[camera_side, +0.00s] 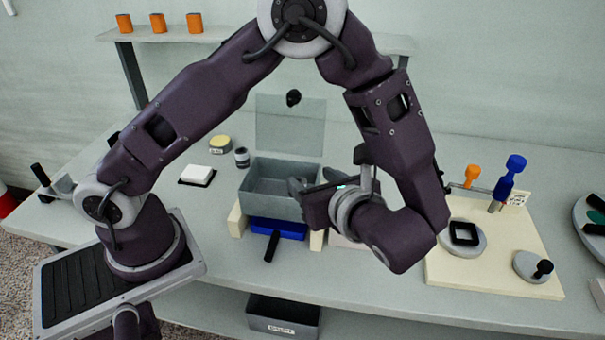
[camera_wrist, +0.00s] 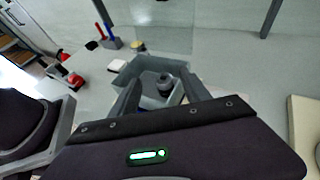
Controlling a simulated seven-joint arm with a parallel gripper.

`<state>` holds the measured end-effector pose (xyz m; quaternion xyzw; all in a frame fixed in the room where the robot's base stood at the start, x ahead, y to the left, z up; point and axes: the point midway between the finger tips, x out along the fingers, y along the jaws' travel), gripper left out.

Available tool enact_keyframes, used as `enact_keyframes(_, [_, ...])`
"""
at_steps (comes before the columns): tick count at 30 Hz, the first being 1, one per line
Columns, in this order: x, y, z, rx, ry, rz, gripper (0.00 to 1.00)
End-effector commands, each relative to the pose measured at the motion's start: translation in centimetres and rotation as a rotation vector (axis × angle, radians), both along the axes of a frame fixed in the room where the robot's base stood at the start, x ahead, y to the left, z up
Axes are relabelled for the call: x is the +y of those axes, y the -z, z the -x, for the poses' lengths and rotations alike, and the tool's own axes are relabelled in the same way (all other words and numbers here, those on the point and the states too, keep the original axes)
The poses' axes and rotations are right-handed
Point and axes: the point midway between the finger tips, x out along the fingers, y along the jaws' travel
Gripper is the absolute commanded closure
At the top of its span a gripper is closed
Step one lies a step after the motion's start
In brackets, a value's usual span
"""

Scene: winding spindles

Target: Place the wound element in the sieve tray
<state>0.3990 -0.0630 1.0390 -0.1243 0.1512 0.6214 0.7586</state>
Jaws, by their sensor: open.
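A grey open box (camera_side: 262,187) with a raised lid (camera_side: 290,125) stands at the middle of the bench. It also shows in the wrist view (camera_wrist: 126,74). My gripper (camera_side: 299,186) is open at the box's right side; its fingers reach over the box in the wrist view (camera_wrist: 160,80). A dark, round-topped piece (camera_wrist: 164,82) shows between the fingers, apparently within the box. I cannot tell whether it is the wound element or touches the fingers. In the side view my gripper hides that part of the box. I cannot tell for sure whether this box is the sieve tray.
A cream board (camera_side: 500,275) with fixtures lies right. Orange spools (camera_side: 158,22) sit on the shelf.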

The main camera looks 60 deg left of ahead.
Motion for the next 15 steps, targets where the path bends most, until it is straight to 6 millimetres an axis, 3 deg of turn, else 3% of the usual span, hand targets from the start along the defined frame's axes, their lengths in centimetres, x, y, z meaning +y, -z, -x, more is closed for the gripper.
enact_keyframes(3, [-2.7,-1.1,0.5,-0.002,0.002,0.002,0.45])
enact_keyframes(9, [-4.7,-2.2,1.0,-0.004,-0.008,0.008,0.45])
enact_keyframes(11, [-4.1,-3.1,1.3,-0.024,-0.046,0.046,0.45])
enact_keyframes(15, [-0.1,-6.5,3.9,-0.166,-0.282,0.288,0.45])
